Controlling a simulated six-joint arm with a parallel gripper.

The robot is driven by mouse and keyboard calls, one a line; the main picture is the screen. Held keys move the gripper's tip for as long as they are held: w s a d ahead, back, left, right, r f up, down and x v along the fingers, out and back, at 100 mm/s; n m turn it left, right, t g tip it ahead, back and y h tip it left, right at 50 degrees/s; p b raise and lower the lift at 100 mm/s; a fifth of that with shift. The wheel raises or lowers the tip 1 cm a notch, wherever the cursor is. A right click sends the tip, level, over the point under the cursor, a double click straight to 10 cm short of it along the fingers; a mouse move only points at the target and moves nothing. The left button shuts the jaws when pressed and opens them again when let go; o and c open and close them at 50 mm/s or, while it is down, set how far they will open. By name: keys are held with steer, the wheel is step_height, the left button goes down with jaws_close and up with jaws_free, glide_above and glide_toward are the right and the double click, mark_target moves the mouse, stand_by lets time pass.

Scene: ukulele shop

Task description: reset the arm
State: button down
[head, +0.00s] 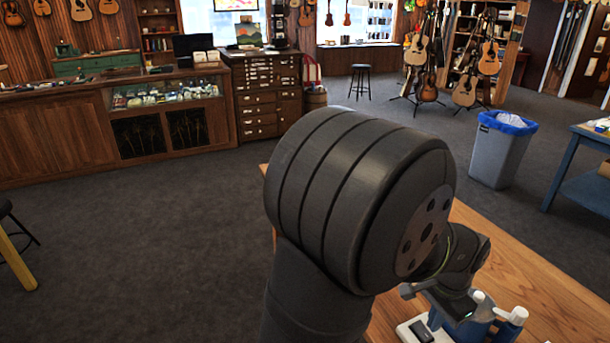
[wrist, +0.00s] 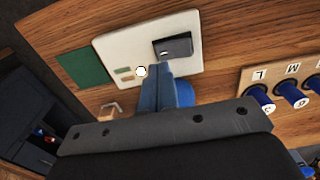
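My gripper shows in the wrist view as a wide dark bar with blue fingers (wrist: 167,92) close together, with no clear gap between them. I see nothing held in them. The fingertips are over the lower edge of a white board (wrist: 115,52) on a wooden table. A dark block (wrist: 173,47) sits on the board, and a small white hexagonal piece (wrist: 141,71) shows beside the fingertips. In the head view, my large dark arm joint fills the middle and hides much of the table; the fingers cannot be made out clearly.
The wooden table (head: 545,275) runs to the right. A wooden rack (wrist: 248,78) with several blue-handled pieces stands right of the board, a green square (wrist: 82,67) left of it. A dark bin (wrist: 32,115) is at lower left. A grey wastebasket (head: 498,155) stands on the floor beyond.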

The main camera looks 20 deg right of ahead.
mark_target(428, 338)
step_height(428, 338, down, 4)
steer(key=shift+r, duration=0.3)
steer(key=shift+r, duration=4.5)
steer(key=s+d+r+n, duration=0.3)
steer(key=d, duration=0.4)
steer(key=s+d+r+n, duration=0.3)
steer(key=s+d, duration=0.1)
steer(key=d, duration=0.3)
steer(key=shift+s+r+n, duration=0.25)
steer(key=shift+r+n, duration=0.05)
